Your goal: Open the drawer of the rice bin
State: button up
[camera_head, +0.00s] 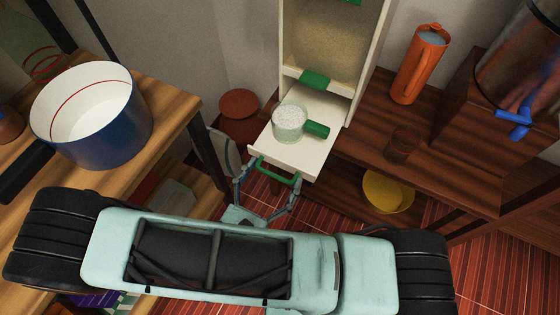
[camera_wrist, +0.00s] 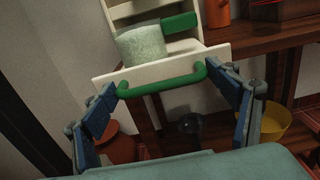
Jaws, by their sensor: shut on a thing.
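The rice bin (camera_head: 330,50) is a tall white case with a clear front and rice-coloured contents, at top centre in the head view. Its white drawer (camera_head: 318,158) sticks out from the bottom toward me. A clear cup of white grains (camera_head: 289,122) with a green handle stands in the drawer; it also shows in the wrist view (camera_wrist: 140,46). My gripper (camera_head: 274,178) is at the drawer front, with its blue fingers at both ends of the green drawer handle (camera_wrist: 163,83). It is shut on that handle.
A blue-and-white pot (camera_head: 105,140) stands on the wooden counter at left. An orange jug (camera_head: 420,65) and a dark cup (camera_head: 403,145) stand on the dark wooden shelf at right. A yellow bowl (camera_head: 385,190) is lower down. Red tiled floor shows below.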

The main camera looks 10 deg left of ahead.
jog(key=shift+s, duration=0.25)
jog(key=o, duration=1.7)
jog(key=v, duration=1.2)
